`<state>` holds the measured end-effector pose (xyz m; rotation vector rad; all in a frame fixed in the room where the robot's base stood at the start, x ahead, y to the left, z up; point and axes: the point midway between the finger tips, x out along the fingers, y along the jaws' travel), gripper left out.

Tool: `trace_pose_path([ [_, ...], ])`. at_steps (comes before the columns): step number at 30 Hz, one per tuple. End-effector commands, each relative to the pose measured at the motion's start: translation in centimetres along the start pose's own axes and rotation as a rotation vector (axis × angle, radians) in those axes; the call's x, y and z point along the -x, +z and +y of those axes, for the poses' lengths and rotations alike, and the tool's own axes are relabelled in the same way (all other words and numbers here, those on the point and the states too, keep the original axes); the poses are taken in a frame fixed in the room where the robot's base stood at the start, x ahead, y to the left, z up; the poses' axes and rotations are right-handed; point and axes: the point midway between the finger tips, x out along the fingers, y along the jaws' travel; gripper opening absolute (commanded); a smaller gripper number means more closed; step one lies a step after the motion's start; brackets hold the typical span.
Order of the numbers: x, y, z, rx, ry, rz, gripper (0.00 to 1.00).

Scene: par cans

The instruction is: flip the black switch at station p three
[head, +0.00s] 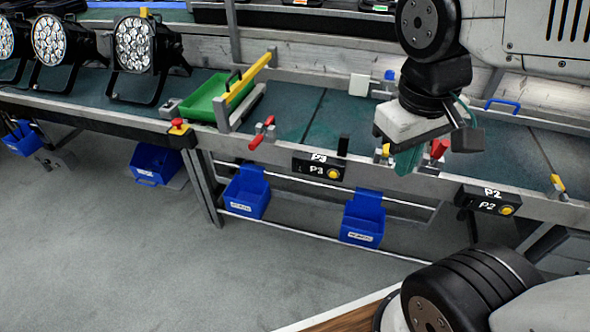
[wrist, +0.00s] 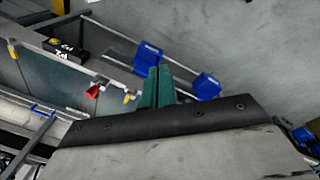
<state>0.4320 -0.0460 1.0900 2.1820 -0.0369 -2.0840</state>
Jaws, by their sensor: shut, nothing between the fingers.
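The station P3 box (head: 318,168) is on the front rail of the bench in the head view, with a yellow button at its right end. A black switch (head: 343,146) stands upright just above the right end of that box. My gripper (head: 407,163) has green fingers pointing down, to the right of the switch and apart from it in the picture. In the wrist view my gripper (wrist: 158,74) shows its two green fingers together, with nothing between them. I cannot make out the black switch in the wrist view.
A red handle (head: 438,149) and a small yellow part (head: 386,151) sit close beside my gripper. A red lever (head: 262,133) and green tray (head: 216,98) are left of P3. The P2 box (head: 490,200) is right. Blue bins (head: 362,222) hang below.

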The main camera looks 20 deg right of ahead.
Motion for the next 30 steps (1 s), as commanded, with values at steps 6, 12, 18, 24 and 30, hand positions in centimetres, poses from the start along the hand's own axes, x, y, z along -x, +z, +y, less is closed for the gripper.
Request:
trace_pose_path([
  [6, -3.6, -4.2, 3.0, 0.279, 0.281, -0.194, 0.00],
  [12, -7.0, -10.0, 4.1, 0.617, 0.558, -0.330, 0.00],
  [18, -11.4, -16.6, 2.3, 1.004, 0.813, -0.419, 0.00],
  [24, -17.7, -22.5, -2.7, 1.434, 1.034, -0.455, 0.00],
  [30, -24.9, -25.4, -9.2, 1.838, 1.188, -0.440, 0.00],
])
